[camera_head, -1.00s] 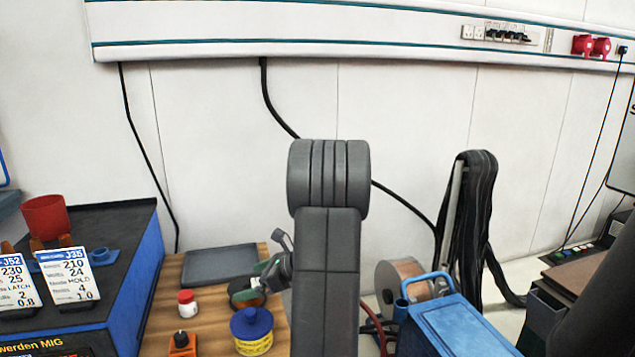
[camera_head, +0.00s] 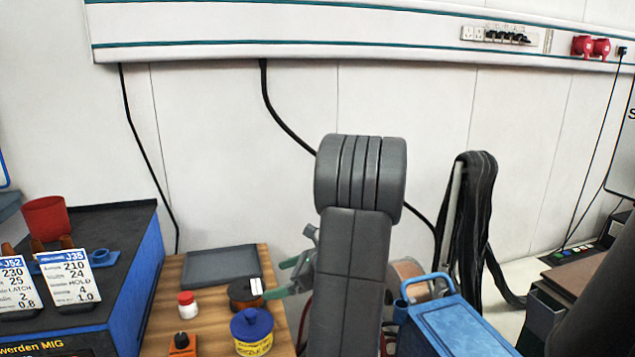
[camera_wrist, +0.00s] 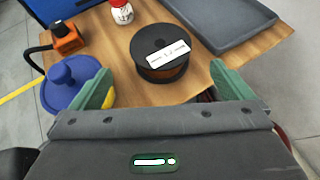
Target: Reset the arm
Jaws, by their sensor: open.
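My gripper (camera_wrist: 157,95) is open and empty, its two green fingers set wide apart in the wrist view. In the head view my gripper (camera_head: 288,277) shows only partly, at the right edge of the wooden table (camera_head: 207,320), with my grey arm in front of it. A black spool with a white label (camera_wrist: 160,50) lies on the table ahead of the gap between the fingers. The spool also shows in the head view (camera_head: 246,293), just left of the fingers. A blue-lidded tub (camera_wrist: 72,85) is beside the left finger in the wrist view.
A grey tray (camera_head: 221,266), a red-capped white bottle (camera_head: 187,304) and an orange item (camera_head: 183,344) are on the table. The blue machine (camera_head: 130,270) stands left. Right of my arm are a blue case (camera_head: 452,325), a wire reel (camera_head: 408,274) and black hanging sheets (camera_head: 472,220).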

